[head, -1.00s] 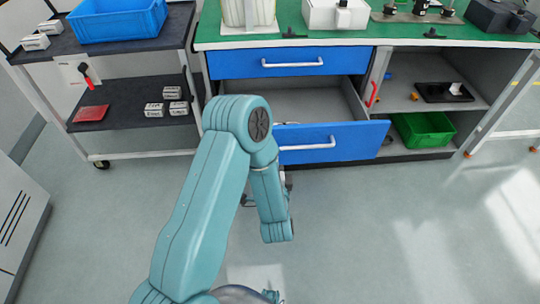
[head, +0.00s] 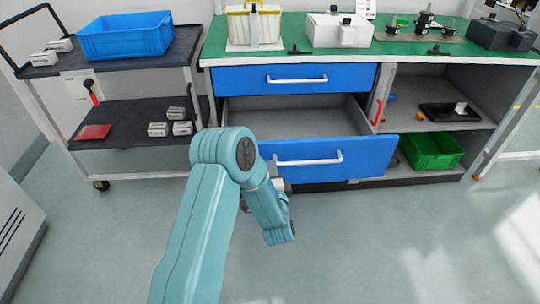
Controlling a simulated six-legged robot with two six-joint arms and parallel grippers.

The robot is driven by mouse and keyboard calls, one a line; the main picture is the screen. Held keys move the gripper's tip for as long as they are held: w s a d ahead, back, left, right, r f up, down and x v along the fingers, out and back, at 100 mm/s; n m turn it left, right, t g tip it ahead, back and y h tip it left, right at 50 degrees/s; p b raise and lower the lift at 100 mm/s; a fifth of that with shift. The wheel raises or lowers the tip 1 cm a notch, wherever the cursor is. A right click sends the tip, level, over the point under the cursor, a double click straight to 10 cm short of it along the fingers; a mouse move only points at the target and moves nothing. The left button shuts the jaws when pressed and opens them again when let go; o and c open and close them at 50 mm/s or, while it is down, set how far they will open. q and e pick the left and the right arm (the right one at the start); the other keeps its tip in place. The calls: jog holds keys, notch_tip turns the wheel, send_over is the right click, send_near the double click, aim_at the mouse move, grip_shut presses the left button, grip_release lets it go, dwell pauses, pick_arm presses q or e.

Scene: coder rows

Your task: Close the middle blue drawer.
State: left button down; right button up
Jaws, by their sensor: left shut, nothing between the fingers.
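The middle blue drawer (head: 365,153) stands pulled out of the bench, with its grey inside (head: 295,122) showing empty where visible. Its white bar handle (head: 310,160) is on the front. The top blue drawer (head: 293,84) above it is shut. My left arm comes up from the bottom and covers the left end of the open drawer. My left gripper (head: 283,186) is mostly hidden behind my wrist, low near the drawer front. It is shut with nothing held. I cannot tell whether it touches the drawer. My right gripper is not in view.
A dark trolley (head: 130,108) with a blue crate (head: 125,38) stands at the left. Right of the drawers, open shelves hold a black tray (head: 450,112) and a green bin (head: 432,150). The green bench top (head: 390,48) carries several items. The floor in front is clear.

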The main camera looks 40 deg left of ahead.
aim_at(270, 147)
pick_arm(q)
jog(key=x, duration=0.7)
jog(key=shift+b, duration=0.35)
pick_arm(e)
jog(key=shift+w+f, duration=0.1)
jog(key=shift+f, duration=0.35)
pick_arm(q)
jog(key=shift+w, duration=0.1)
